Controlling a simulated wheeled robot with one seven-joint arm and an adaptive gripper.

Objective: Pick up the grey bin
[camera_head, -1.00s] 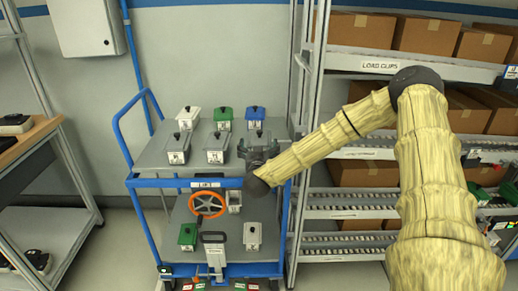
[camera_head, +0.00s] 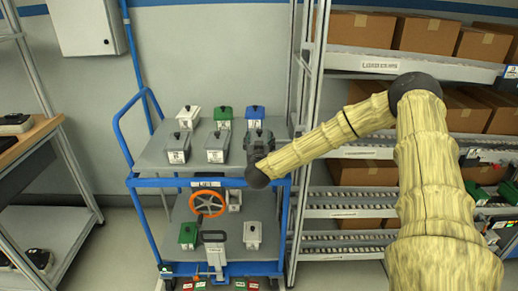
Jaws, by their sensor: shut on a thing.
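Two other grey bins, at the left (camera_head: 178,148) and in the middle (camera_head: 217,147), stand in the same front row.
Behind stand a white bin (camera_head: 188,117), a green bin (camera_head: 223,117) and a blue bin (camera_head: 255,116). The cart's lower shelf (camera_head: 222,241) holds an orange handwheel (camera_head: 208,204) and more bins. A carton rack (camera_head: 365,152) stands close on the right.

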